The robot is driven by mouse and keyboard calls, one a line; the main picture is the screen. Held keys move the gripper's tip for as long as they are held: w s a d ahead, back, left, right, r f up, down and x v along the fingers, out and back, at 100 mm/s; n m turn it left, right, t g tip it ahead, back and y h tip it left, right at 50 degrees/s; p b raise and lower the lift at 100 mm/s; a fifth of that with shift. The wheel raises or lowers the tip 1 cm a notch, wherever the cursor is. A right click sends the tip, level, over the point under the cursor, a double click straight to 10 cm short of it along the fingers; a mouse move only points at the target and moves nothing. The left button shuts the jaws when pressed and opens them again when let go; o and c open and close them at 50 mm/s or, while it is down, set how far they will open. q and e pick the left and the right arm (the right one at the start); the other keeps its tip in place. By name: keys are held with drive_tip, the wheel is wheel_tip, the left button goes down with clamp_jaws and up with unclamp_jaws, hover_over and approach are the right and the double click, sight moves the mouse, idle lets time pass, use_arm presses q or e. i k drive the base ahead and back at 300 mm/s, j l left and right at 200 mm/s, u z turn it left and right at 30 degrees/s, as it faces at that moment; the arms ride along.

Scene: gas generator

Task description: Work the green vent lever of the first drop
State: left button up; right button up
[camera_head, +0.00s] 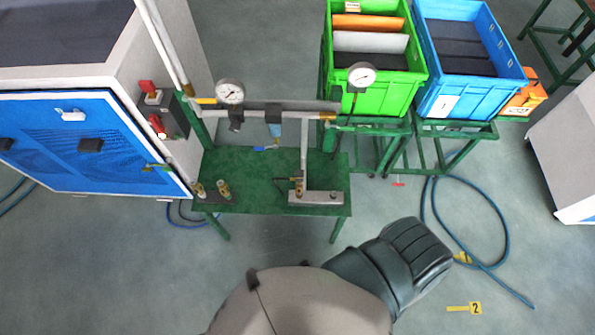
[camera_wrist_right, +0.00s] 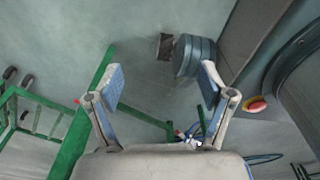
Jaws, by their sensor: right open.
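A pipe rig stands on a green table (camera_head: 255,165) in the head view, with a horizontal pipe (camera_head: 275,110) and two round gauges, left (camera_head: 229,92) and right (camera_head: 361,75). A small green-and-yellow piece (camera_head: 157,168) shows at the table's left, before the blue panel; I cannot tell whether it is the vent lever. Neither gripper shows in the head view.
A green crate (camera_head: 375,92) and a blue crate (camera_head: 465,95) stand on green frames at the back right. A cabinet with a blue panel (camera_head: 75,185) stands left of the table. Blue hose (camera_head: 505,235) lies on the floor at right.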

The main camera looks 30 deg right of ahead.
sight(342, 128)
drive_tip(key=z, duration=1.5)
